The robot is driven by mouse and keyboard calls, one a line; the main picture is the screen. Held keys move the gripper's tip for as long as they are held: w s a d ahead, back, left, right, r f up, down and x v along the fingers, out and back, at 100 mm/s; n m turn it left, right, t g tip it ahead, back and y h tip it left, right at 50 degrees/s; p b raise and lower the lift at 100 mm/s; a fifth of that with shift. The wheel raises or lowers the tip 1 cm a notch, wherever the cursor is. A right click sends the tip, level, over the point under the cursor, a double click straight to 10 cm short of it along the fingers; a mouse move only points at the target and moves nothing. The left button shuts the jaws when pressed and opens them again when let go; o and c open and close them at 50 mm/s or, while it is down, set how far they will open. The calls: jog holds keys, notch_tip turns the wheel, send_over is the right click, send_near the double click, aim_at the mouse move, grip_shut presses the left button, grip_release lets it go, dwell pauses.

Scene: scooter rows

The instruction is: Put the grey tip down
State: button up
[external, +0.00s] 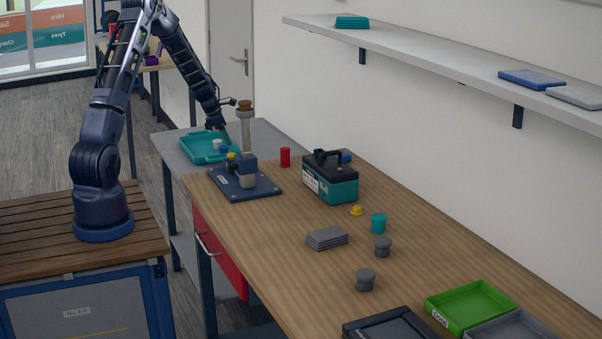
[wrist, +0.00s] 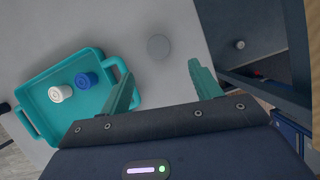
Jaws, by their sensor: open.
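A round grey tip (wrist: 158,47) lies on the grey bench in the wrist view, beside the teal tray (wrist: 36,98) and apart from it. My gripper (wrist: 160,72) is open, its two teal fingers spread wide, with nothing held between them. The grey tip shows just beyond the gap between the fingertips. In the external view my arm reaches down beside the teal tray (external: 196,158).
A white tip (wrist: 60,93) and a blue tip (wrist: 86,80) sit in the tray. On the wooden table are a teal-black case (external: 330,185), a red cylinder (external: 285,156), a teal cup (external: 378,223), grey knobbed pieces (external: 383,247), grey plates (external: 327,238) and a green tray (external: 440,318).

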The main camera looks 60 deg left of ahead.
jog(key=s+d+r+m, duration=0.3)
jog(key=d+r+m, duration=0.5)
jog(key=d+r, duration=0.5)
jog(key=s+d+r+m, duration=0.3)
jog(key=d+r+m, duration=0.65)
jog(key=d, duration=0.65)
jog(key=s+d+r+m, duration=0.8)
jog(key=s+d, duration=0.3)
jog(key=s, duration=0.1)
jog(key=s+d+m, duration=0.5)
jog(key=s+m, duration=0.3)
jog(key=s, duration=0.5)
jog(key=shift+s+d+y, duration=0.2)
jog(key=shift+s+y, duration=0.05)
jog(key=shift+y, duration=0.05)
